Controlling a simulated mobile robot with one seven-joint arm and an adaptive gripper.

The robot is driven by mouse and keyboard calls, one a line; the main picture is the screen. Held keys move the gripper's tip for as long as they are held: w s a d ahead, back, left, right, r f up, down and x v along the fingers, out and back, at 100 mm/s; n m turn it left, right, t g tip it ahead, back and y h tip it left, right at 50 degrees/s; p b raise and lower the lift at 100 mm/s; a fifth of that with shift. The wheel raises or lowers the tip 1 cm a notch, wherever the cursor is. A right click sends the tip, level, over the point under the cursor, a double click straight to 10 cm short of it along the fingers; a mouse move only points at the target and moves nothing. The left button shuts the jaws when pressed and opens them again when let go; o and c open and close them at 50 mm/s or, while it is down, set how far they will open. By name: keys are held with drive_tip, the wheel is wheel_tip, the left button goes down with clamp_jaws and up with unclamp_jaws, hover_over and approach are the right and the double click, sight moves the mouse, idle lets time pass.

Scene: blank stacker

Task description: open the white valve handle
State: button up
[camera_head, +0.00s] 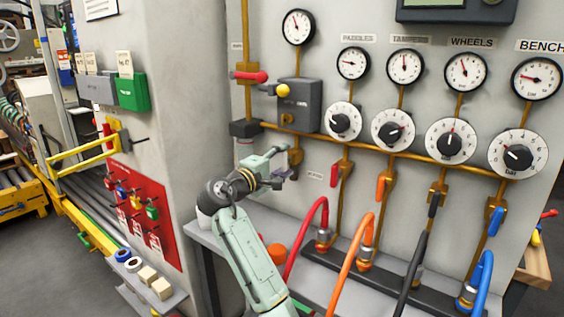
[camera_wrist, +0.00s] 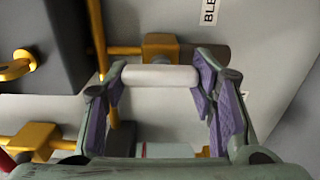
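The white valve handle (camera_wrist: 160,75) shows in the wrist view as a short white bar. It lies crosswise between my gripper's two fingertips, in front of a brass fitting (camera_wrist: 160,47) on the grey wall panel. My gripper (camera_head: 285,160) is open, its purple-padded fingers wide apart, one near each end of the handle. I cannot tell whether the pads touch it. In the head view my gripper is close to the panel, below the dark grey box (camera_head: 300,105). I cannot make out the handle clearly there.
Brass pipes (camera_head: 400,154) and several gauges and dials cover the panel. Coloured hoses, including a red one (camera_head: 308,236) and an orange one (camera_head: 353,264), rise to the right of my arm. A red-handled valve (camera_head: 250,77) is above left. A grey ledge (camera_head: 207,238) runs below.

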drive_tip(key=o, duration=0.4)
drive_tip(key=shift+o, duration=0.2)
drive_tip(key=v, duration=1.2)
